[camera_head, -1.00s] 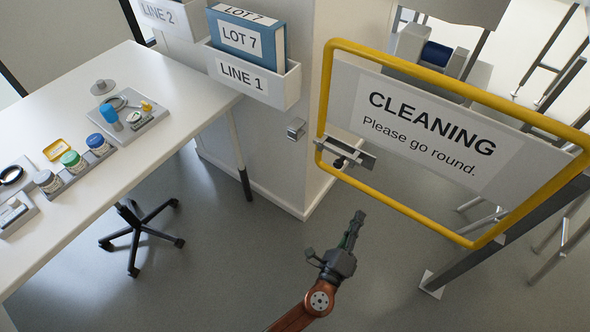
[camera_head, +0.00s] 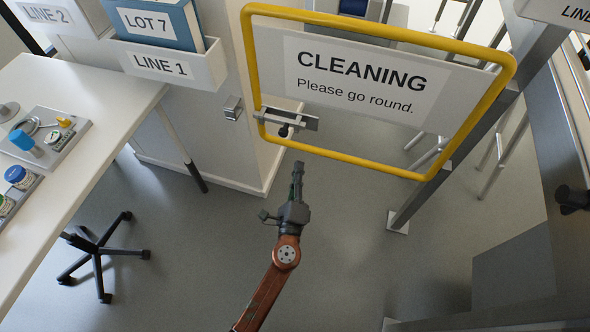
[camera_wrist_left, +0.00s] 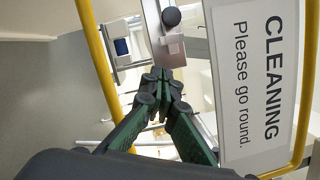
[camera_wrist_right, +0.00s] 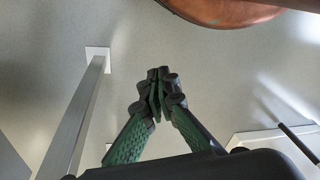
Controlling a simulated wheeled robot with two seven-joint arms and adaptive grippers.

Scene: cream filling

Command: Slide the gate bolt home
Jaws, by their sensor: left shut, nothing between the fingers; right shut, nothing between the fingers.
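The yellow-framed gate (camera_head: 380,162) carries a metal bolt plate (camera_head: 303,121) with a dark knob (camera_head: 284,130) at its lower left edge. A small metal keeper (camera_head: 233,108) is on the wall post, just left of the bolt across a small gap. My left gripper (camera_head: 298,168) is shut and empty, below the bolt in the head view. In the left wrist view its closed fingertips (camera_wrist_left: 162,80) are apart from the knob (camera_wrist_left: 171,17), which shows at the top. My right gripper (camera_wrist_right: 159,80) is shut and empty over floor, in the right wrist view only.
A white table (camera_head: 100,115) with jars and trays stands at the left, with a chair base (camera_head: 98,255) beside it. A LINE 1 holder (camera_head: 175,68) hangs on the wall post. A metal gate post (camera_head: 430,182) stands at the right. The floor below the gate is clear.

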